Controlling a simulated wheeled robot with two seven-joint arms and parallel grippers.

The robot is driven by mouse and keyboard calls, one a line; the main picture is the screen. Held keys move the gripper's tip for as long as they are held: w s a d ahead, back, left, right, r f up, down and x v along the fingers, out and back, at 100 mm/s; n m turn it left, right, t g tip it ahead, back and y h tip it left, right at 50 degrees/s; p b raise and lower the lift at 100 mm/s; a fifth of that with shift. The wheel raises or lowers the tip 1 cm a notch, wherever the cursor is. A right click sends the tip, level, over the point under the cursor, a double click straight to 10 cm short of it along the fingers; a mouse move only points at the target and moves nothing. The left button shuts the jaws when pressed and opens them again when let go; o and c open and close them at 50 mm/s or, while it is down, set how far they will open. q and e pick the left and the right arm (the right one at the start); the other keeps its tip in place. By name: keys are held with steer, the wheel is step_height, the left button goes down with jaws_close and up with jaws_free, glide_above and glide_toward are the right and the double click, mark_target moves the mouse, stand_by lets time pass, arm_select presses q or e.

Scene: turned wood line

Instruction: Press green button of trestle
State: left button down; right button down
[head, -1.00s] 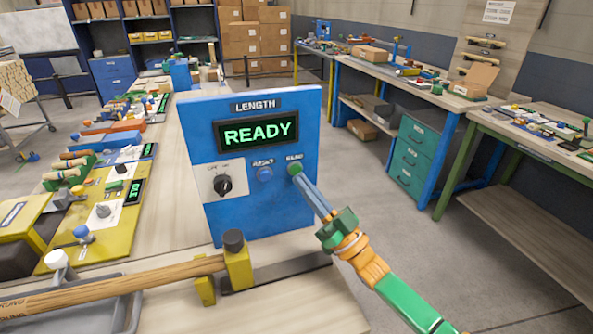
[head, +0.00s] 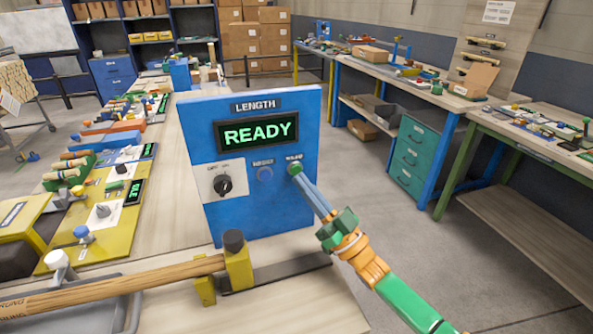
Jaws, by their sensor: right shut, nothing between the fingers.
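A blue panel (head: 262,202) labelled LENGTH stands upright on the bench. Its dark display (head: 258,132) reads READY in green. Below it are a black knob (head: 222,184) on a white plate, a blue button (head: 265,173) and a green button (head: 296,168). My right gripper (head: 304,180) is shut and empty. Its tips are at the green button and partly cover it; I cannot tell whether they press it in. My left gripper is not in view.
A turned wooden rod (head: 150,279) lies in front of the panel, its end at a yellow block (head: 238,262) with a black knob. A yellow station (head: 100,225) is on the left. Side benches (head: 372,68) stand across the aisle at right.

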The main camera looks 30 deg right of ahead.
stand_by(0.3)
steer(key=shift+w+d+b, duration=0.1)
steer(key=shift+w+b, duration=0.2)
steer(key=shift+w, duration=0.15)
steer(key=shift+w+d+b, duration=0.1)
steer(key=shift+w+b, duration=0.2)
steer(key=shift+b, duration=0.05)
stand_by(0.4)
stand_by(0.3)
steer(key=shift+s+a+p, duration=0.2)
steer(key=shift+s+p, duration=0.45)
steer(key=shift+s, duration=0.1)
